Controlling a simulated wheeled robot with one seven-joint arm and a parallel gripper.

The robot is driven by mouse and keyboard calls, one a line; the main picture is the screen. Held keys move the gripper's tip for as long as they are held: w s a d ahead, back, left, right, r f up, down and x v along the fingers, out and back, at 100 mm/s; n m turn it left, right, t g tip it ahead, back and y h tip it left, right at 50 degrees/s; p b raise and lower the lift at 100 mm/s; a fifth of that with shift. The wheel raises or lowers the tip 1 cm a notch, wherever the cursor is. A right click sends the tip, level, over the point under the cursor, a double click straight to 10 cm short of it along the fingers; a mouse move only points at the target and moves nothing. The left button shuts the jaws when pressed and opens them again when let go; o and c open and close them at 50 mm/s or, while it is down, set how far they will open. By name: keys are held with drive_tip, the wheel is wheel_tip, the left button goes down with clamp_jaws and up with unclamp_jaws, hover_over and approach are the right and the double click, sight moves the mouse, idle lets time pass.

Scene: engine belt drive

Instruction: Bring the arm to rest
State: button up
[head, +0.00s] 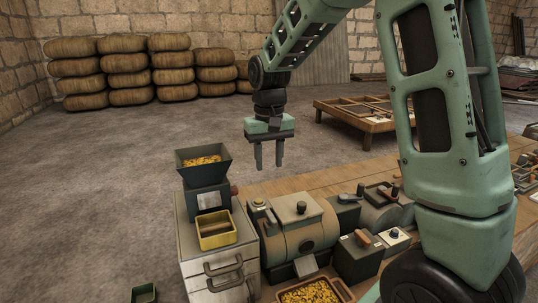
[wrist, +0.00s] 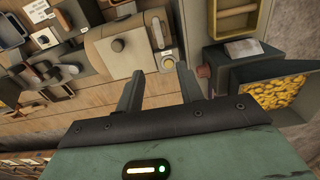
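My gripper (head: 268,155) hangs from my green arm, fingers pointing down, above the wooden bench (head: 325,174) and its machines in the head view. Its two fingers are apart with nothing between them. In the wrist view my gripper (wrist: 158,82) also shows spread, empty fingers, with the bench top (wrist: 110,107) behind them. The fingers touch nothing that I can see.
A grain-filled hopper (head: 204,160) stands on a grey cabinet (head: 191,262), with a yellow bin (head: 215,243) in front. A drum machine (head: 297,232) and a grain tray (head: 349,292) are nearby. Stacked sacks (head: 130,77) and a low table (head: 378,126) stand behind. The floor between is clear.

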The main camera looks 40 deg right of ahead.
drive_tip(key=shift+r, duration=0.95)
drive_tip(key=s+a+f+n, duration=0.1)
drive_tip(key=s+a+n, duration=0.25)
drive_tip(key=a, duration=0.45)
drive_tip(key=s+a+f+n, duration=0.1)
drive_tip(key=s+a+n, duration=0.1)
drive_tip(key=s+a, duration=0.45)
drive_tip(key=s+a+f+n, duration=0.2)
drive_tip(key=s+a, duration=0.3)
drive_tip(key=s, duration=0.3)
drive_tip(key=s+a+f+n, duration=0.2)
drive_tip(key=s+a+n, duration=0.1)
drive_tip(key=s+a, duration=0.2)
drive_tip(key=s, duration=0.2)
drive_tip(key=shift+s+a+f+n+y, duration=0.2)
drive_tip(key=shift+s+n+y, duration=0.1)
drive_tip(key=shift+s+n, duration=0.1)
drive_tip(key=shift+r, duration=0.1)
